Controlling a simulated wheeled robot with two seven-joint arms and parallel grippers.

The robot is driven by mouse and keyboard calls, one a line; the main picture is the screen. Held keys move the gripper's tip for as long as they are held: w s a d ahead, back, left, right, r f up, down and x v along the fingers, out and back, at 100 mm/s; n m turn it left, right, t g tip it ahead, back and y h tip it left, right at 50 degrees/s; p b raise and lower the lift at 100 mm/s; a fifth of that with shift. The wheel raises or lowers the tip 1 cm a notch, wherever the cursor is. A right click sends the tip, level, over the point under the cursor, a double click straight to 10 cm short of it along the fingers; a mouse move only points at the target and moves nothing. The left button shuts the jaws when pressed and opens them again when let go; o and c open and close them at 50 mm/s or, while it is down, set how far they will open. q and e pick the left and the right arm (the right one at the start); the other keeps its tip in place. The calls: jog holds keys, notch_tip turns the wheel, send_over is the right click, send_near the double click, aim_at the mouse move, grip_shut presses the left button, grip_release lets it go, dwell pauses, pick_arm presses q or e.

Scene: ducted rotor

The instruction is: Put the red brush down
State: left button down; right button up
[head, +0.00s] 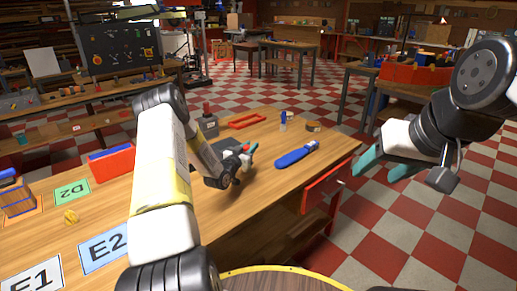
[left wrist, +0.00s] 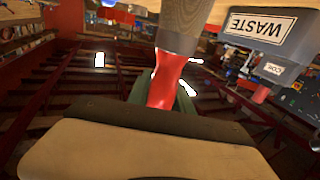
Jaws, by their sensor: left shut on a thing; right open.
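The brush has a red neck and a broad grey-brown part (left wrist: 185,22) that runs out of the picture's top. In the head view my gripper and arm mostly hide it, and I cannot tell whether it touches the table. My right gripper (head: 384,167) is open and empty, off to the right of the table above the floor.
A blue brush (head: 296,154) lies near the table's right edge. A grey waste bin (head: 208,126), also in the left wrist view (left wrist: 262,38), stands behind my left gripper. A red frame (head: 247,121), blue-topped item (head: 283,121) and round brown item (head: 313,127) are at the back.

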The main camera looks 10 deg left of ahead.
pick_arm(q)
jog(key=shift+f, duration=1.5)
jog(key=shift+s+f, duration=0.1)
jog(key=c, duration=1.1)
grip_release()
jog(key=shift+c, duration=0.2)
